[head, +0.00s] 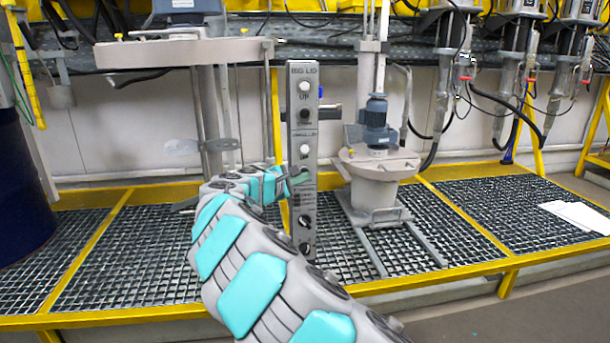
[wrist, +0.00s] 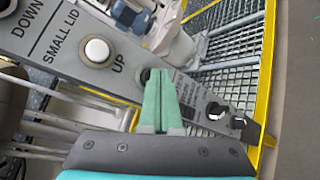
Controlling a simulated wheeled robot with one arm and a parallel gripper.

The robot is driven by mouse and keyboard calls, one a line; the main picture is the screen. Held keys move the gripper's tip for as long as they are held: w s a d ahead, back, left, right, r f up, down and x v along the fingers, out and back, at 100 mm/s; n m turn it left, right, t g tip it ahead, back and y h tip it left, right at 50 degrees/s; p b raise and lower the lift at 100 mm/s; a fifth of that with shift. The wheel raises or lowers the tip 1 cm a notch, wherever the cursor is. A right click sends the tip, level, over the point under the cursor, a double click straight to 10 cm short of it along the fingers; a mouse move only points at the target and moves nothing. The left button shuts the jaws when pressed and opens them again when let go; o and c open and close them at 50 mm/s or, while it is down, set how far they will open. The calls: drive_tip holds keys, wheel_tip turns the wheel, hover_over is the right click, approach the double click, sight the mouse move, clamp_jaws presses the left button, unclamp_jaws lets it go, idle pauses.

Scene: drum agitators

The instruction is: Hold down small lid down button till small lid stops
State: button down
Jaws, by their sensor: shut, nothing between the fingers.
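The control panel (head: 302,130) is a tall grey plate with BIG LID and SMALL LID buttons. The small lid white up button (head: 304,150) also shows in the wrist view (wrist: 97,50). Just below it, my gripper (head: 297,176) reaches the panel from the left. In the wrist view my gripper's green fingers (wrist: 158,75) are together, with tips at the dark small lid down button (wrist: 146,74), which they partly hide. I cannot tell whether it is pressed in. The small lid (head: 378,157), carrying a blue motor, sits at the top of the small grey vessel (head: 374,190).
The big lid (head: 185,50) is raised at the left, above the grating. A dark blue drum (head: 22,185) stands at the far left. More dark knobs (head: 304,222) sit lower on the panel. A yellow-edged grated platform (head: 480,215) spreads around the vessel.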

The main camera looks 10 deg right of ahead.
drive_tip(key=shift+s+d, duration=0.1)
drive_tip(key=shift+s, duration=0.45)
drive_tip(key=s, duration=0.5)
drive_tip(key=shift+b, duration=0.4)
